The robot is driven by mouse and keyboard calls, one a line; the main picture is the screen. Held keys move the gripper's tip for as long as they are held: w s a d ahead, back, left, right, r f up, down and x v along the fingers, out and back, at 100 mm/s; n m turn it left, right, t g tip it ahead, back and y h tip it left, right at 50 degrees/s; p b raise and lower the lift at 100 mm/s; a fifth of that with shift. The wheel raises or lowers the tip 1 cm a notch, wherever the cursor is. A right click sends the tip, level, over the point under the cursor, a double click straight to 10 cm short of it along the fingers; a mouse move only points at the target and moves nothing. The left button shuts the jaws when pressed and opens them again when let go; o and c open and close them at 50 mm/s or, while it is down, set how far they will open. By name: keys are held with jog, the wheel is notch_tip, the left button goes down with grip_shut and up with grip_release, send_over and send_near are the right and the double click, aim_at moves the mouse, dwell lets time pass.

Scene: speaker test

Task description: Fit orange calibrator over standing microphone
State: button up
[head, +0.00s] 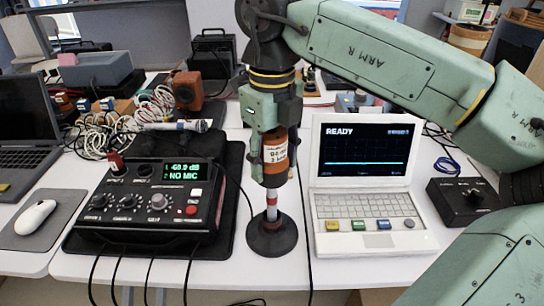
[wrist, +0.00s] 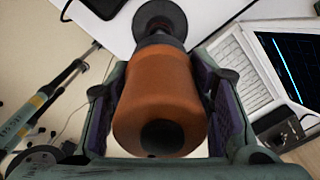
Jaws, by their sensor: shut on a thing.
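The orange calibrator (head: 275,163) is a cylinder with a white label. My gripper (head: 273,143) is shut on it from both sides and holds it upright. The standing microphone (head: 271,205) is a slim pale and dark post on a round black base (head: 271,237). The calibrator's lower end lines up with the microphone's top. Whether it surrounds the tip or only meets it, I cannot tell. In the wrist view the calibrator (wrist: 160,85) sits between the dark finger pads, with the base (wrist: 160,18) beyond it; the microphone is hidden.
A black meter (head: 150,205) reading "NO MIC" stands left of the base on a dark mat. A white laptop (head: 365,185) showing "READY" stands close on the right. Cables (head: 110,125) and an orange box (head: 188,90) lie behind. The table's front edge is close to the base.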

jog(key=shift+f+b, duration=0.4)
jog(key=shift+f, duration=0.1)
dwell(0.3)
jog(key=o, duration=1.5)
jog(key=shift+c, duration=0.2)
